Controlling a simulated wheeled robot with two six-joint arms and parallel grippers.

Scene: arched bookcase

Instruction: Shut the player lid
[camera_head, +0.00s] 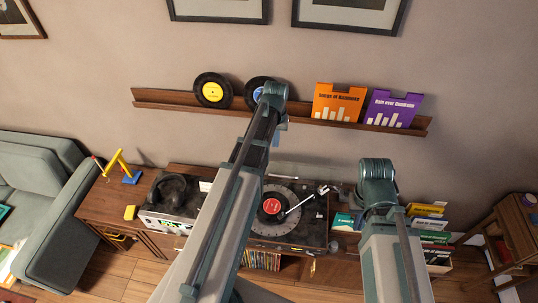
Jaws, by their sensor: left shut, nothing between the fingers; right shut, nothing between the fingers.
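The record player (305,233) sits on the wooden sideboard, with a red-labelled black record (272,206) on its platter and a silver tonearm (303,201) reaching over the record. A faint clear panel, which looks like the lid (312,172), stands raised along the player's back edge; my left arm covers part of it. My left arm crosses the left side of the player and rises to a joint in front of the wall shelf. My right arm stands just right of the player. The fingers of both grippers are hidden or out of sight.
A wall shelf (160,104) holds records and orange (337,103) and purple (392,109) sleeves. Left of the player are a dark-and-silver device (172,195), a yellow-and-blue lamp (130,170) and a grey sofa (45,180). Books (428,225) stand to the right.

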